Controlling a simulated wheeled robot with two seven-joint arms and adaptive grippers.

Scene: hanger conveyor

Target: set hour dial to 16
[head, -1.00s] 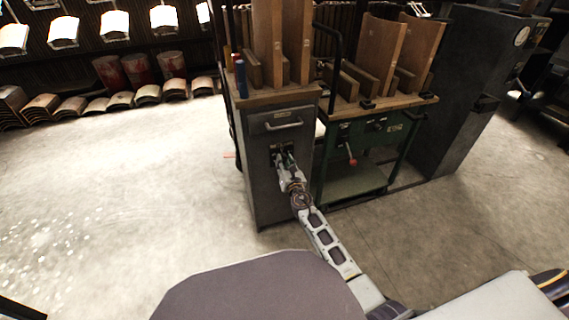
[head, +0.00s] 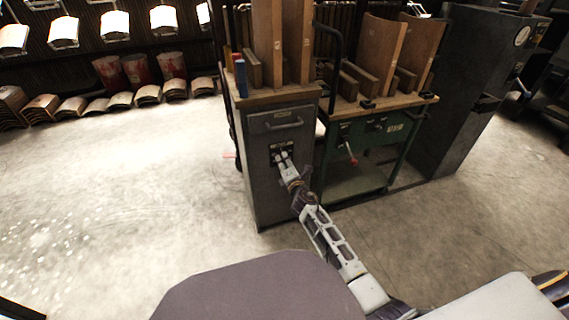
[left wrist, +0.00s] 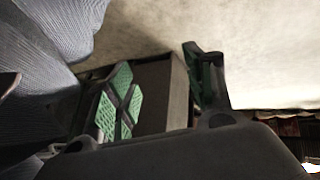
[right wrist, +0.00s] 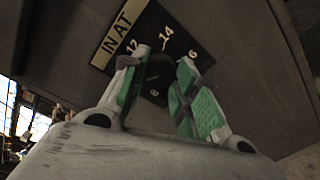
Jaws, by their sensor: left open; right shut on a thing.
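The hour dial is a dark round knob (right wrist: 158,72) on a black plate (right wrist: 186,27) of a grey cabinet. The plate has a pale label "IN AT" and white numbers; I read 12, 14 and a partly visible 6. A short white mark shows close to the 14, but I cannot tell the exact setting. My right gripper (right wrist: 163,66) is shut on the knob, one green-padded finger on each side. In the head view the right gripper (head: 281,156) is at the cabinet front, hiding the dial. My left gripper (left wrist: 162,88) is open and empty in the left wrist view.
The grey cabinet (head: 262,190) has a drawer handle (head: 284,125) above the dial. A green bench (head: 370,150) with a red-tipped lever (head: 351,158) stands to its right. Wooden boards (head: 268,40) stand on top. The floor (head: 120,190) to the left is clear.

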